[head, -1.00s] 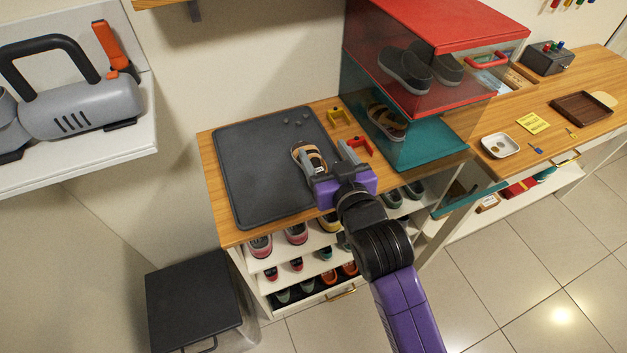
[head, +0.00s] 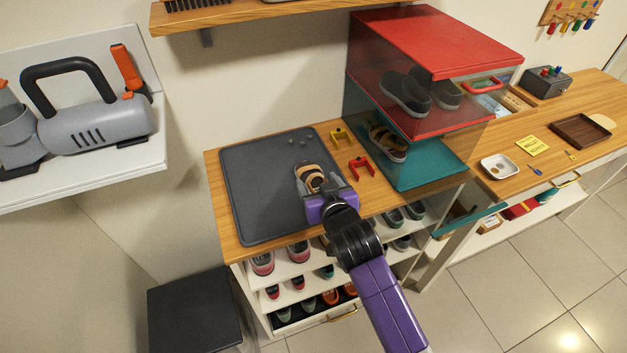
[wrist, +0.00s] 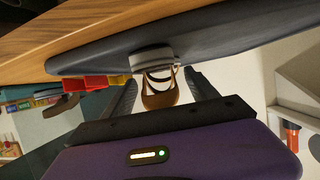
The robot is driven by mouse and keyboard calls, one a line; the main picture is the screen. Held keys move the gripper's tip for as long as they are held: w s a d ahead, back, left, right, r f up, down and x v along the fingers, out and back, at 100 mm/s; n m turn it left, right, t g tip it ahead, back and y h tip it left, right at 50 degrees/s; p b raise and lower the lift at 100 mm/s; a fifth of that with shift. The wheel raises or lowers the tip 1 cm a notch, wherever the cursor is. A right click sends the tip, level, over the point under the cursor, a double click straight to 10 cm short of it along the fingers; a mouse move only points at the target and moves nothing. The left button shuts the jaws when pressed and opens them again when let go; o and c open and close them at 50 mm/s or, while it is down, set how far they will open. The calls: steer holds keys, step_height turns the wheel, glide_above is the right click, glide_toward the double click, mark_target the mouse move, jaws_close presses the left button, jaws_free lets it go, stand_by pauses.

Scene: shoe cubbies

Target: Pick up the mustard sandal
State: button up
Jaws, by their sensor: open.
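The mustard sandal (head: 309,174), with tan-brown straps and a grey sole, lies on the dark grey mat (head: 262,200) on the wooden cabinet top. My gripper (head: 322,187) is open at the sandal's near end, low over the mat's right part. In the wrist view the sandal (wrist: 159,88) shows between my two dark fingers (wrist: 163,92), with a gap on each side. Its near part is partly hidden by my gripper in the head view. A similar strapped sandal (head: 388,143) sits in the teal lower compartment of the case on the right.
A yellow bracket (head: 342,135) and a red bracket (head: 361,167) stand right of the mat. The red and teal case (head: 437,40) rises beyond them. The mat's left part is clear.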

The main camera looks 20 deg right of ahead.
steer(key=shift+w+f, duration=0.1)
steer(key=shift+w, duration=0.05)
steer(key=c, duration=1.3)
jaws_close()
